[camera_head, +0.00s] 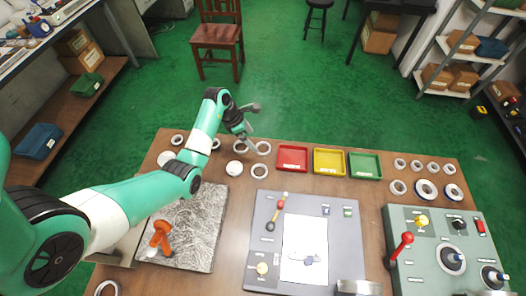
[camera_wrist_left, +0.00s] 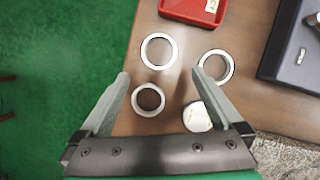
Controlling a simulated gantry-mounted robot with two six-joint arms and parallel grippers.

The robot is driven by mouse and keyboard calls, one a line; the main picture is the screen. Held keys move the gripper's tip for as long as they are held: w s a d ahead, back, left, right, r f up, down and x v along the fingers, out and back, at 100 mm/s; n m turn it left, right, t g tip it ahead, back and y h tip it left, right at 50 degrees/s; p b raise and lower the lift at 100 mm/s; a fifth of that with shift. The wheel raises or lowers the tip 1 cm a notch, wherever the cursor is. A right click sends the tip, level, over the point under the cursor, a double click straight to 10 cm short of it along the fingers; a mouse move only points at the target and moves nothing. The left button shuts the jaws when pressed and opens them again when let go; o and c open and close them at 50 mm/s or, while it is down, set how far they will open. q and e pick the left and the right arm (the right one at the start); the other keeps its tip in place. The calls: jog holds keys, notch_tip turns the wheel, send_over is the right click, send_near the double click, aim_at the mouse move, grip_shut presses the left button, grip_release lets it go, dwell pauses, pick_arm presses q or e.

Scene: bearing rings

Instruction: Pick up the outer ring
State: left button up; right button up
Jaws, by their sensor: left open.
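Several pale metal rings lie on the brown table, and I cannot tell for sure which is the outer ring. In the left wrist view a thick ring (camera_wrist_left: 148,113) lies below and between my open, empty fingers. A wider, thinner ring (camera_wrist_left: 143,50) lies just beyond the fingertips, and another ring (camera_wrist_left: 231,68) lies to the right. In the head view my left gripper (camera_head: 244,137) is over the table's far edge, near a ring (camera_head: 270,149); another ring (camera_head: 267,172) lies nearer. The arm partly hides this group. My right gripper is not in view.
A white disc (camera_head: 234,168) lies close to the rings. Red (camera_head: 292,170), yellow (camera_head: 329,173) and green (camera_head: 365,176) trays stand right of them. A grey panel (camera_head: 345,225), a control box (camera_head: 436,270) and a patterned mat (camera_head: 205,225) fill the nearer table.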

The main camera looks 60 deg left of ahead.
aim_at(262, 148)
pick_arm(q)
jog(key=shift+x, duration=0.95)
jog(key=shift+w+f, duration=0.15)
jog(key=shift+w, duration=0.05)
jog(key=b+x, duration=0.3)
jog(key=x, duration=0.2)
jog(key=shift+w+d+b, duration=0.1)
jog(key=shift+w+b, duration=0.15)
jog(key=shift+b, duration=0.1)
jog(key=c, duration=1.3)
